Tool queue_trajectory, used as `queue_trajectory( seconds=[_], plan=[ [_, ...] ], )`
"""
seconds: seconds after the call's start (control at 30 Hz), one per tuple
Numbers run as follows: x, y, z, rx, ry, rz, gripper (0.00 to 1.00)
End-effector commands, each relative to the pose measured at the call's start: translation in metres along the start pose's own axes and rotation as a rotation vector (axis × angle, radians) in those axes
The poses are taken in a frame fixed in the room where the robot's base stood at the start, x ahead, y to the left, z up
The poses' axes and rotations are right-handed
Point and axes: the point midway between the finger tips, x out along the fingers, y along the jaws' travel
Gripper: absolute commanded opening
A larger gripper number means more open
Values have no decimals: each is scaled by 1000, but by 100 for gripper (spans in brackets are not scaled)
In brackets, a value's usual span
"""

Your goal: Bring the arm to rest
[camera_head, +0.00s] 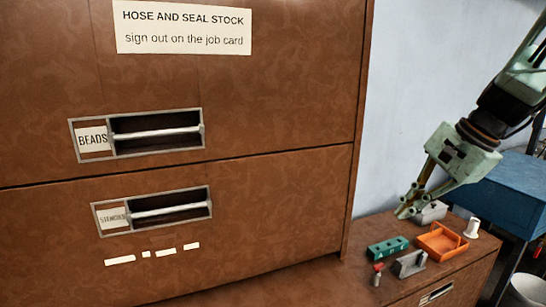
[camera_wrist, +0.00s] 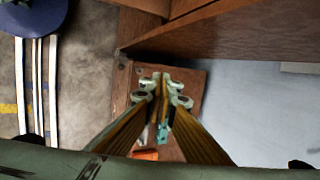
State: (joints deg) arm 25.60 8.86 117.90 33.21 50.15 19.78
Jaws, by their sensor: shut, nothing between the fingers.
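My gripper (camera_head: 406,210) hangs from my arm at the right of the head view, pointing down and to the left. It is above the back of a low brown cabinet top (camera_head: 350,272). Its fingers are shut with nothing between them. In the wrist view my gripper (camera_wrist: 164,84) shows with its fingertips together in the middle, over the cabinet top. The fingers hide part of what lies below them.
On the cabinet top are an orange tray (camera_head: 442,243), a green block (camera_head: 388,248), a grey holder (camera_head: 410,264), a small red-topped item (camera_head: 377,274), a white spool (camera_head: 472,228) and a grey piece (camera_head: 432,212). A tall brown drawer cabinet (camera_head: 250,100) stands left. A blue box (camera_head: 510,195) stands right.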

Motion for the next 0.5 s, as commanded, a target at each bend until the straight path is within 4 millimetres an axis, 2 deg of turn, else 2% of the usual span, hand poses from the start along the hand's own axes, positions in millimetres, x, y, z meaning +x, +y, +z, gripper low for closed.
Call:
queue_trajectory(
  seconds=[0.1, 0.5],
  plan=[
    [-9, 5, 26, -70, 9, 16, 0],
    [-36, 34, 99, -292, 39, 70, 0]
  ],
)
